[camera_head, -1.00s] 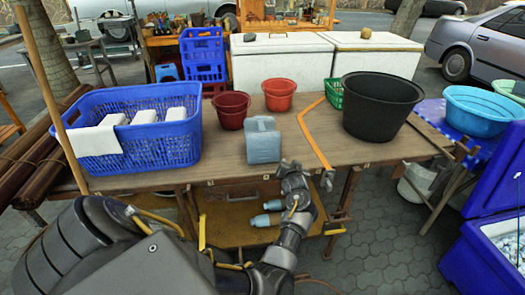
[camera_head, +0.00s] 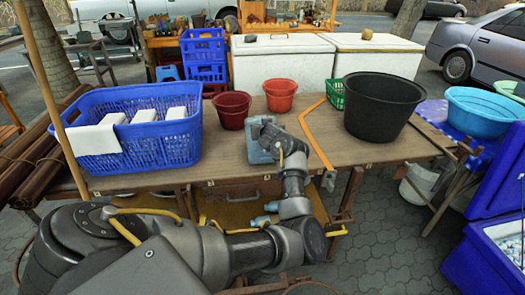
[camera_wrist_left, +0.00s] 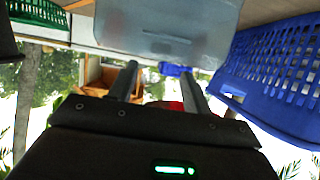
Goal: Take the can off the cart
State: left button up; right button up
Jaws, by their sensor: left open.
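The can (camera_head: 258,154) is a grey-blue jerrycan standing upright near the front middle of the wooden cart top (camera_head: 225,172). Nothing shows between the fingers. I cannot tell whether they touch the can or its handle. My right gripper is not in view.
A blue basket (camera_head: 150,150) with white blocks stands left of the can. Two red pots (camera_head: 233,112) are behind it. An orange angled strip (camera_head: 316,135) and a large black tub (camera_head: 380,115) lie to the right. Blue-capped bottles (camera_head: 262,220) are on the lower shelf.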

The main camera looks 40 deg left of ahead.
pick_arm(q)
jog(key=shift+x, duration=2.8)
jog(key=shift+w+d, duration=0.1)
jog(key=shift+d, duration=0.1)
grip_shut()
jog(key=shift+w+r, duration=0.1)
jog(key=shift+r, duration=0.05)
